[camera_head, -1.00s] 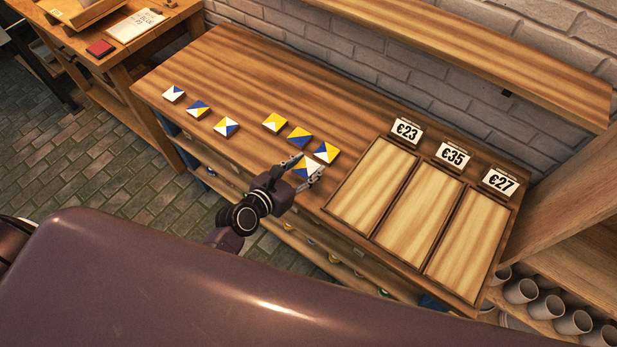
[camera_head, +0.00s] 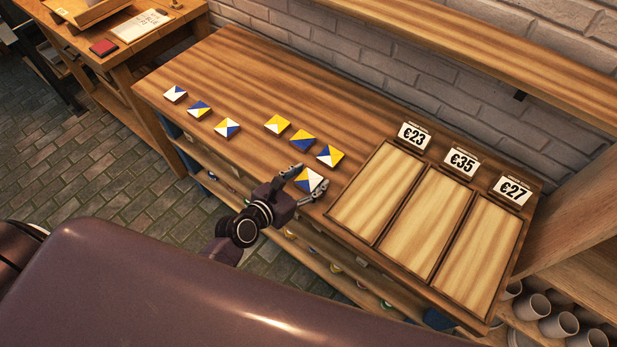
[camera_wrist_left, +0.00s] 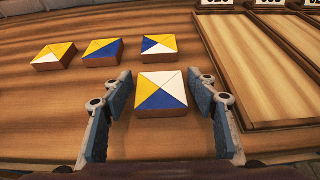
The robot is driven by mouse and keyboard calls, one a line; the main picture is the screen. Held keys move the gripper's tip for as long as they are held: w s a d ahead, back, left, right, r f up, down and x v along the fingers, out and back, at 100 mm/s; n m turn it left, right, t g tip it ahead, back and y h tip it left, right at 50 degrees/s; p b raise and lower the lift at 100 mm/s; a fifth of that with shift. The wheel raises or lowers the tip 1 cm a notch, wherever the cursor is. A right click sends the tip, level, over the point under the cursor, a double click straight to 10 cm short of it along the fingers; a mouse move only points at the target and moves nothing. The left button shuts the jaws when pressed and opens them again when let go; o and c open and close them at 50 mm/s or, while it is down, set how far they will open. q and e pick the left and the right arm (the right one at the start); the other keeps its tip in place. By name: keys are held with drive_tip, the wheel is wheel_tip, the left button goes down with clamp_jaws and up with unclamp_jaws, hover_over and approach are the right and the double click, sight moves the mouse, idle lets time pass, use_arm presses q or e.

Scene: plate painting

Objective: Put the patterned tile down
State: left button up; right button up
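The patterned tile (camera_head: 310,180), with yellow, white and blue triangles, lies flat on the wooden table near its front edge. In the left wrist view the tile (camera_wrist_left: 162,92) sits between the fingers of my left gripper (camera_wrist_left: 162,108), with a gap on each side. The left gripper (camera_head: 309,180) is open around the tile and low at the table. My right gripper is not in view.
Several similar tiles, such as one just behind (camera_head: 329,155), lie in two rows on the table (camera_head: 245,85). Right of the tile are three framed trays (camera_head: 374,192) with price cards (camera_head: 413,135). Bare wood lies at the back left.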

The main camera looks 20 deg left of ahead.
use_arm(q)
drive_tip(key=shift+r, duration=0.2)
drive_tip(key=v, duration=1.2)
drive_tip(key=shift+f+b, duration=0.1)
drive_tip(key=shift+b, duration=0.25)
drive_tip(key=s+a+f+m+g+y, duration=0.1)
drive_tip(key=s+f+m+g, duration=0.15)
drive_tip(key=f+m, duration=0.45)
drive_tip(key=s+a+f+m+g+y, duration=0.15)
drive_tip(key=s+f, duration=0.25)
drive_tip(key=f, duration=0.7)
drive_tip(key=s+f+m+g, duration=0.1)
drive_tip(key=s+f+m, duration=0.3)
drive_tip(key=f, duration=0.5)
drive_tip(key=s+f+m+g, duration=0.2)
drive_tip(key=s+f+m, duration=0.4)
drive_tip(key=s+m, duration=0.1)
drive_tip(key=s+a+f+m+g+y, duration=0.1)
drive_tip(key=s+f+m+g, duration=0.1)
drive_tip(key=s+f+m, duration=0.4)
drive_tip(key=s+a+f+m+g+y, duration=0.1)
drive_tip(key=s+f+m+g, duration=0.1)
drive_tip(key=s+f+m, duration=0.4)
drive_tip(key=shift+s+a+f+m+g, duration=0.1)
drive_tip(key=shift+s+m+g, duration=0.2)
drive_tip(key=shift+s+m, duration=1.25)
